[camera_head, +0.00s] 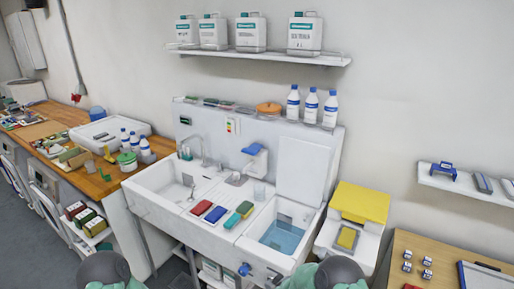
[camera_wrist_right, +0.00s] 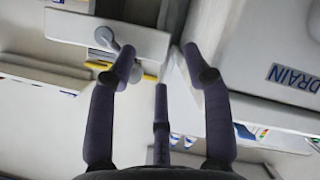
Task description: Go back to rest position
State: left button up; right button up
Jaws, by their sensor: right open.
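My right gripper (camera_wrist_right: 158,66) shows in the right wrist view with its dark fingers spread apart. Nothing is held between them. Behind the fingers is a pale surface with a round grey knob (camera_wrist_right: 105,36), and a white panel marked DRAIN (camera_wrist_right: 290,76) is at the right. I cannot tell whether the fingers touch anything. In the head view only rounded grey-and-green parts of my two arms show at the bottom edge. Neither gripper is visible there, and my left gripper is in no view.
A white sink unit (camera_head: 150,206) stands ahead, with red, blue and green blocks on its middle deck and water in its right basin (camera_head: 284,237). A wooden counter (camera_head: 98,185) is at the left. A yellow-lidded bin (camera_head: 360,202) and another table (camera_head: 420,248) are at the right.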

jog(key=s+a+f+m+g+y+b, duration=0.3)
jog(key=s+f+y, duration=0.5)
jog(key=s+f, duration=0.65)
jog(key=s+a+f+g+y+b, duration=0.1)
jog(key=s+a+g+y, duration=0.1)
jog(key=s, duration=0.8)
jog(key=s+a+f+m+g+y+b, duration=0.1)
jog(key=s+g, duration=0.4)
jog(key=s, duration=0.5)
jog(key=shift+a+f+y, duration=0.2)
jog(key=shift+a+y, duration=0.4)
jog(key=shift+a, duration=0.35)
